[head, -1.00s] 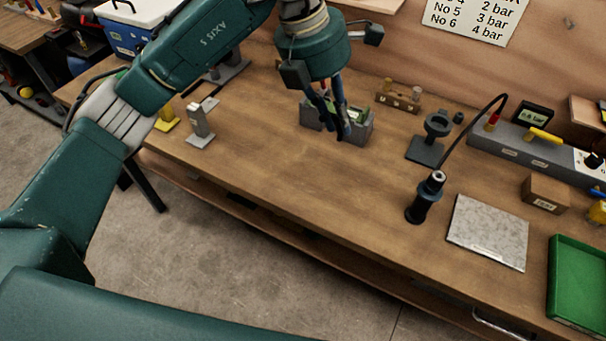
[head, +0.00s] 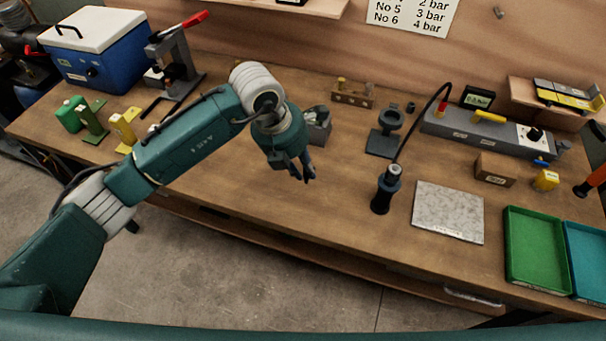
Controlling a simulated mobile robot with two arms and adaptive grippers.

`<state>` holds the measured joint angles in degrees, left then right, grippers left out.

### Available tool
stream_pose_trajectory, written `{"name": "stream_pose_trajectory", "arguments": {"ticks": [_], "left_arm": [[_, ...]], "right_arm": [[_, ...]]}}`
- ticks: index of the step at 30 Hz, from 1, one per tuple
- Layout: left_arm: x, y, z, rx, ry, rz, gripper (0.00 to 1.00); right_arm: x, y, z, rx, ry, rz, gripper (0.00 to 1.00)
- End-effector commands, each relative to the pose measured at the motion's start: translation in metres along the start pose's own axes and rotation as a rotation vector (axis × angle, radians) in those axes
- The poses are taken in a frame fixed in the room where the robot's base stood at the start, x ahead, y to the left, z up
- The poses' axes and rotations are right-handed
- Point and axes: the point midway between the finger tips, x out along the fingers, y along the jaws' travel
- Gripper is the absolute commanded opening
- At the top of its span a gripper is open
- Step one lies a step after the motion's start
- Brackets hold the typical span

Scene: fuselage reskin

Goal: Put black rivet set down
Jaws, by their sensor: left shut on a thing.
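My left gripper (head: 307,176) is above the wooden workbench (head: 260,205), in front of a grey slotted block (head: 320,122). Its dark fingers are shut on a small dark thing, taken as the black rivet set, which can hardly be told apart from the fingers. The wrist hides part of the grey block. A black upright tool (head: 384,192) with a cable stands to the right of the gripper. My right gripper is out of view.
A dark stand (head: 384,143), a wooden holder (head: 353,95) and a grey pressure unit (head: 465,130) stand toward the back. The bench front is clear.

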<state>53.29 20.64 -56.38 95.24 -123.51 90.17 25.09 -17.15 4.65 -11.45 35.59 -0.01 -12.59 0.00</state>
Motion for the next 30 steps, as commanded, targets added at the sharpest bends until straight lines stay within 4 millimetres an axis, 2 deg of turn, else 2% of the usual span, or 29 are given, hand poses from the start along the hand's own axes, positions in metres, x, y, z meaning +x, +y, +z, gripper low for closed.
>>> {"name": "stream_pose_trajectory", "arguments": {"ticks": [10, 23, 24, 25, 26, 30], "left_arm": [[0.039, 0.006, -0.012, -0.001, 0.001, 0.0, 0.0], [0.048, 0.007, -0.014, 0.001, -0.001, 0.001, 0.0], [0.046, 0.007, -0.014, 0.001, -0.001, 0.001, 0.25], [0.046, 0.007, -0.014, 0.001, 0.0, 0.001, 0.31], [0.046, 0.007, -0.014, 0.001, 0.0, 0.001, 0.36], [0.046, 0.007, -0.014, 0.001, 0.0, 0.001, 0.36]], "right_arm": [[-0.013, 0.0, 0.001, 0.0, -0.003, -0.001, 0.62], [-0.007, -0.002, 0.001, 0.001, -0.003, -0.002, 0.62], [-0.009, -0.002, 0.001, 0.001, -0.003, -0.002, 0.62], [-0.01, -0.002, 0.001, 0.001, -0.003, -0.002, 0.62], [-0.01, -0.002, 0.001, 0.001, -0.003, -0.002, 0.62], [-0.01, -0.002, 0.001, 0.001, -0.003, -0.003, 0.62]]}}
